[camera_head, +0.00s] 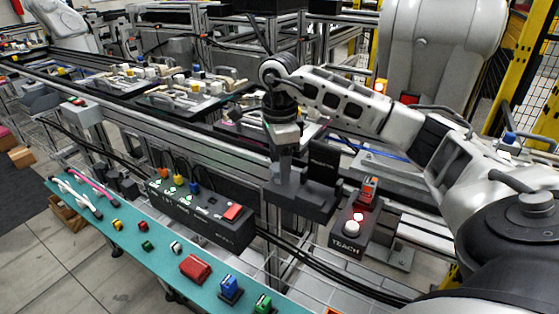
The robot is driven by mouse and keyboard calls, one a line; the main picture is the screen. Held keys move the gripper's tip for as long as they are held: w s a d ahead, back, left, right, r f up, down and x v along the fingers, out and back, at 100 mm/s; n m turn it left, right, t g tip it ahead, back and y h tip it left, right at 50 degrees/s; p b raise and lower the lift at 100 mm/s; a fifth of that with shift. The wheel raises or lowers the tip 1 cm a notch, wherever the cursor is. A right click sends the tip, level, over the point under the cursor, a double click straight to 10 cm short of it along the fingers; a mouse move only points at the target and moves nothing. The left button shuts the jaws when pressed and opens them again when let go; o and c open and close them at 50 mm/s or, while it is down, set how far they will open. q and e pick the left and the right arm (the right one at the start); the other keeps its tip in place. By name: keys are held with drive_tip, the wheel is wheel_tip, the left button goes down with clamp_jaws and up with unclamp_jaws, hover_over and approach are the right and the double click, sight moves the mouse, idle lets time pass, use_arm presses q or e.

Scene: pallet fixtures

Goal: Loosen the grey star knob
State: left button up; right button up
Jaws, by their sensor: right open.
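My right arm comes in from the right, and its gripper (303,197) points down over the near edge of the conveyor line. This gripper is open, and I see nothing held in it. I cannot pick out the grey star knob; it is hidden or too small to tell. Pallet fixtures with clamps and small parts (185,92) sit on the line left of the gripper. A grey plate (375,170) lies on the line to its right, partly behind my arm. My left gripper is not in view.
A black box labelled TEACH (345,244), with a lit button, stands just right of and below the gripper. A black control box (205,215) with coloured plugs stands to the left. A teal shelf (135,252) holds several connectors in front. A yellow fence (525,65) stands behind.

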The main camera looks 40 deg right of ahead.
drive_tip(key=c, duration=1)
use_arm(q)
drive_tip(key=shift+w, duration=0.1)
use_arm(e)
drive_tip(key=shift+n, duration=0.8)
drive_tip(key=o, duration=1)
use_arm(q)
drive_tip(key=p, duration=0.2)
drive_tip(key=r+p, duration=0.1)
drive_tip(key=p, duration=0.1)
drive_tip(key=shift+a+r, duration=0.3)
use_arm(e)
wheel_tip(320, 180, up, 16)
